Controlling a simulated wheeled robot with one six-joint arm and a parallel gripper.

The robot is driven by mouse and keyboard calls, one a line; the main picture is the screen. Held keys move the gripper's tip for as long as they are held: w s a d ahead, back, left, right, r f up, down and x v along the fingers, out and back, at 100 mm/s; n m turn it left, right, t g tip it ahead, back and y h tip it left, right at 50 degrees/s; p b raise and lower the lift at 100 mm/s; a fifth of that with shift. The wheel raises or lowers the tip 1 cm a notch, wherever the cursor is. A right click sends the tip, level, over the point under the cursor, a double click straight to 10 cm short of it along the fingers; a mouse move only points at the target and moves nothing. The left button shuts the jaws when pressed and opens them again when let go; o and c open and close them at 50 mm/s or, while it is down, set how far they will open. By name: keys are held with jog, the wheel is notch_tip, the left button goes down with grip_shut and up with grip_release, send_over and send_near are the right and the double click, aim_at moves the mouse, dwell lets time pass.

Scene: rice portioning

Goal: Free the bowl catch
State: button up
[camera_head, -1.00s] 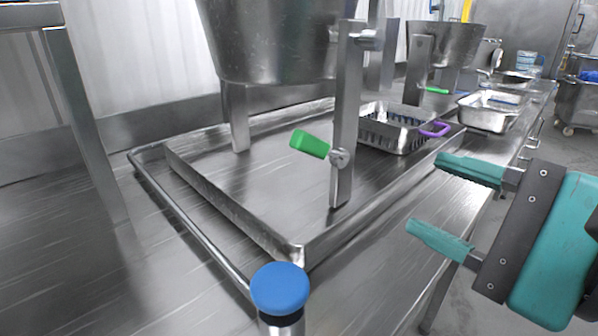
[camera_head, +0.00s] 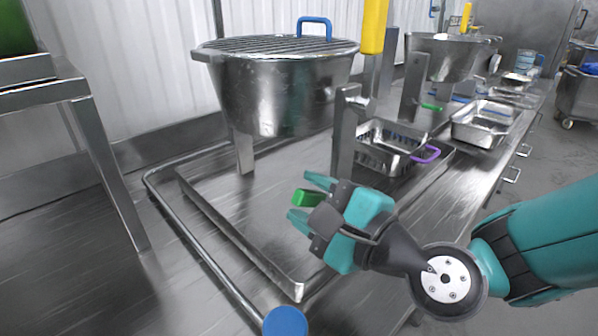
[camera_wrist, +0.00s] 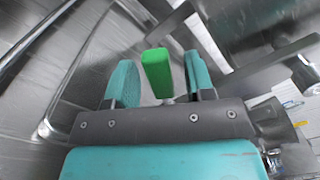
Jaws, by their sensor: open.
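The bowl catch is a green block-shaped lever (camera_head: 306,198) low on the upright post (camera_head: 345,135) beside the large steel bowl (camera_head: 275,95). In the wrist view the green lever (camera_wrist: 157,73) stands between my two teal fingers. My gripper (camera_head: 299,196) is open, with one finger on each side of the lever. I see gaps beside the lever in the wrist view, so the fingers do not appear closed on it. The lever's pivot is hidden behind my gripper in the head view.
The bowl has a slatted lid with a blue handle (camera_head: 315,25). A yellow handle (camera_head: 374,25) rises beside it. A basket with a purple handle (camera_head: 425,154) sits behind the post. A blue knob (camera_head: 285,322) is at the front. The tray floor (camera_head: 225,190) left of my gripper is clear.

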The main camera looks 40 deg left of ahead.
jog(key=shift+w+a+p, duration=0.25)
jog(key=shift+a+p, duration=0.05)
jog(key=shift+a, duration=0.9)
grip_shut()
jog(key=shift+r, duration=0.1)
